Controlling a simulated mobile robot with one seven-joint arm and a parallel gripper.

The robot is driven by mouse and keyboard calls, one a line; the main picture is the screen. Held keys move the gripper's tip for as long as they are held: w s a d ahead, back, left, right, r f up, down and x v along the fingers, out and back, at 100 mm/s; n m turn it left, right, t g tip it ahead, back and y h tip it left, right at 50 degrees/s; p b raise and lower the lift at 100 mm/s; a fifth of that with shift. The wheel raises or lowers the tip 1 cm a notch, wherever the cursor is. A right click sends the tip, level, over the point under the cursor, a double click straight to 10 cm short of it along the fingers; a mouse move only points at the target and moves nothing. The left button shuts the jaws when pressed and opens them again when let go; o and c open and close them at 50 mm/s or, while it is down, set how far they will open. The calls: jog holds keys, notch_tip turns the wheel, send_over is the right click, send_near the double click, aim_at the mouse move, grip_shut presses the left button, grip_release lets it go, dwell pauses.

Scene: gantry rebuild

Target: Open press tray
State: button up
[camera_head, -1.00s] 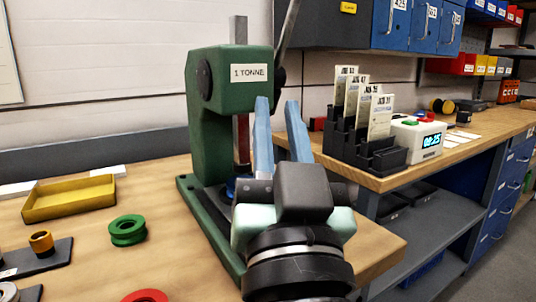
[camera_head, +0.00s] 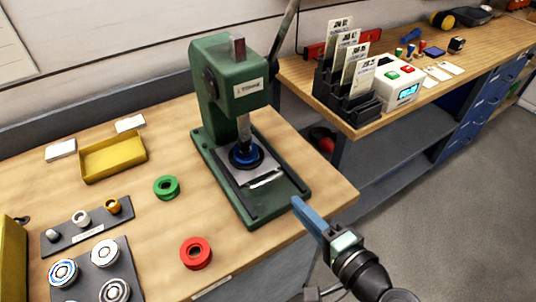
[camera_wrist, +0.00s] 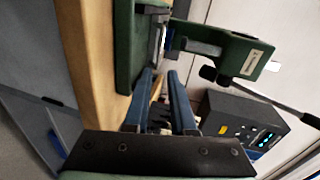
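The green press (camera_head: 228,75) stands on the wooden bench, its lever raised; its frame also shows in the wrist view (camera_wrist: 240,52). The grey press tray (camera_head: 234,172) lies between dark rails on the green base, with a pale bar-like handle (camera_head: 267,180) at its front. A blue round piece (camera_head: 246,156) sits over the tray under the ram. My gripper (camera_head: 298,203) is by the front right corner of the base, apart from the handle. In the wrist view my two blue fingers (camera_wrist: 160,73) are apart with nothing seen between them. In the head view they overlap.
Left of the press are a green ring (camera_head: 167,187), a red ring (camera_head: 196,253) and a yellow tray (camera_head: 113,158). A card rack (camera_head: 345,100) and white timer box (camera_head: 397,82) stand on the right bench. Open floor lies right of my arm.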

aim_at(268, 179)
jog(key=shift+m, duration=0.3)
jog(key=x, duration=0.6)
jog(key=p+x, duration=0.1)
jog(key=x, duration=0.5)
jog(key=shift+a+f, duration=0.1)
jog(key=shift+a, duration=0.2)
grip_shut()
jog(key=shift+s, duration=0.15)
dwell(0.6)
